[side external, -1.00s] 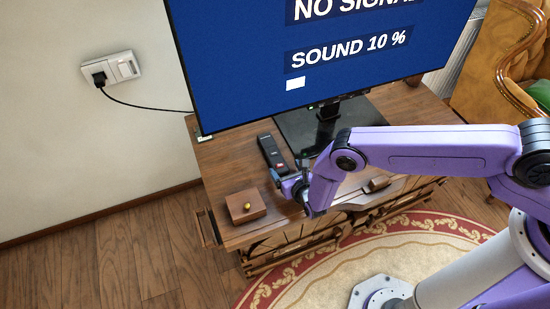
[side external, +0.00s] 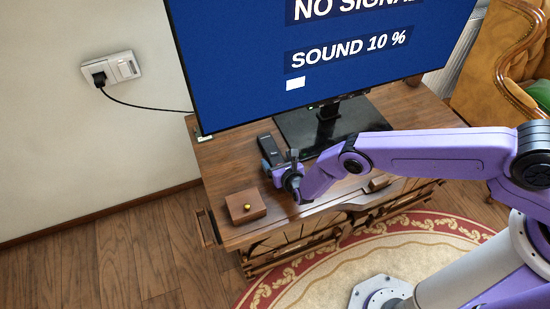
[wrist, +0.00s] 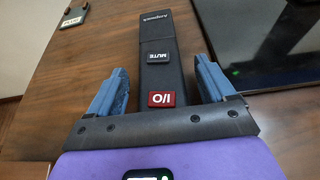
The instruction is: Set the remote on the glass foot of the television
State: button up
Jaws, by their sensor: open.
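The black remote (side external: 269,147) lies on the wooden cabinet top, left of the television's foot. In the wrist view the remote (wrist: 158,50) shows a MUTE button and a red I/O button, and its near end is between my fingers. My gripper (side external: 280,165) is open, with blue fingers on either side of the remote; the wrist view shows my gripper (wrist: 162,85) with a gap on both sides of it. The glossy dark glass foot (side external: 335,122) stands under the television (side external: 320,55). It also shows at the upper right of the wrist view (wrist: 260,35).
A small wooden box with a yellow knob (side external: 246,206) sits at the cabinet's front left. The cabinet top (side external: 222,160) is clear left of the remote. A wall socket (side external: 112,69) has a plugged-in cable.

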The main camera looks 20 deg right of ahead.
jog(key=c, duration=1.2)
jog(key=shift+r, duration=0.15)
